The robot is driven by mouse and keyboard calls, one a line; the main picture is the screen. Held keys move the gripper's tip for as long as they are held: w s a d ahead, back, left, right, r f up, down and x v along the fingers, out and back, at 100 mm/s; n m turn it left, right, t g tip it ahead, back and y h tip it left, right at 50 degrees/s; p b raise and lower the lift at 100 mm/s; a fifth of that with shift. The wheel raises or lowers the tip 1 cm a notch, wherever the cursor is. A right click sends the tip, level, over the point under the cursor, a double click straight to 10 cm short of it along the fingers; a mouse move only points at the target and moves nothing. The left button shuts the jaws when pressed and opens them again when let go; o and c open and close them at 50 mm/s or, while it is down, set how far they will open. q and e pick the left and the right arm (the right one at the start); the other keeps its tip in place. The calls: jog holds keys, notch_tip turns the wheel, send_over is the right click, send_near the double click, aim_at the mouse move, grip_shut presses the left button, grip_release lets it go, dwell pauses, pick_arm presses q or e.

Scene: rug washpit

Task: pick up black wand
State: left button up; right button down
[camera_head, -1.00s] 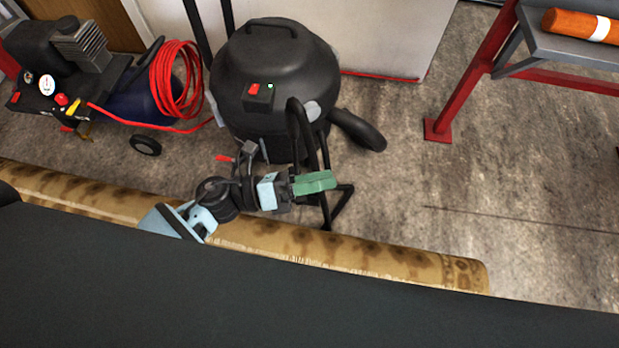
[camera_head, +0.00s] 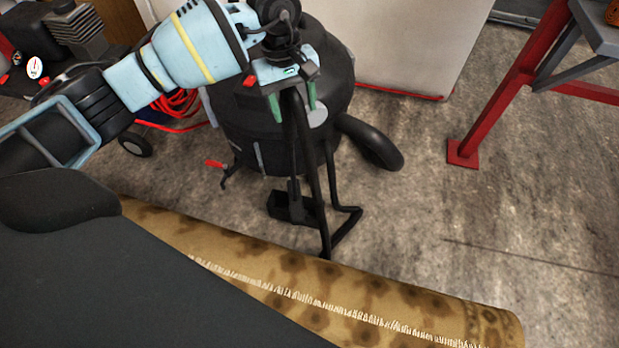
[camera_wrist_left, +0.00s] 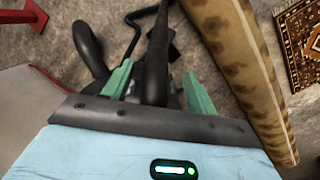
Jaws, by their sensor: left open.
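The black wand (camera_head: 315,200) is a thin dark tube in front of the black vacuum (camera_head: 335,85). It leans, with its lower end by a dark frame-like foot near the rolled rug. My left gripper (camera_head: 294,100) is open at the wand's upper part, its green fingers on either side of it. In the left wrist view, the wand (camera_wrist_left: 158,50) passes between the spread fingertips of the gripper (camera_wrist_left: 158,88). I cannot tell whether either finger touches it. The wand's top is hidden by my gripper. My right gripper is not in view.
A rolled tan rug (camera_head: 400,300) lies in front of the vacuum. A black hose (camera_head: 375,145) curves out at its right. A compressor (camera_head: 75,35) with red hose (camera_head: 180,105) stands at left. A red-legged bench (camera_head: 500,90) stands at right. Floor between vacuum and bench is clear.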

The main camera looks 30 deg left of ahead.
aim_at(287, 97)
pick_arm(q)
jog(key=w+a, duration=0.1)
jog(key=w+a+r+y, duration=0.1)
jog(key=shift+a+m+y+b, duration=0.3)
jog(key=shift+b, duration=0.1)
jog(key=shift+w+a+r, duration=0.2)
jog(key=shift+a+r, duration=0.05)
notch_tip(287, 97, down, 2)
jog(key=shift+f+b, duration=0.2)
jog(key=shift+b, duration=0.2)
jog(key=shift+f, duration=0.25)
notch_tip(287, 97, down, 5)
jog(key=shift+b, duration=1)
jog(key=shift+c, duration=0.4)
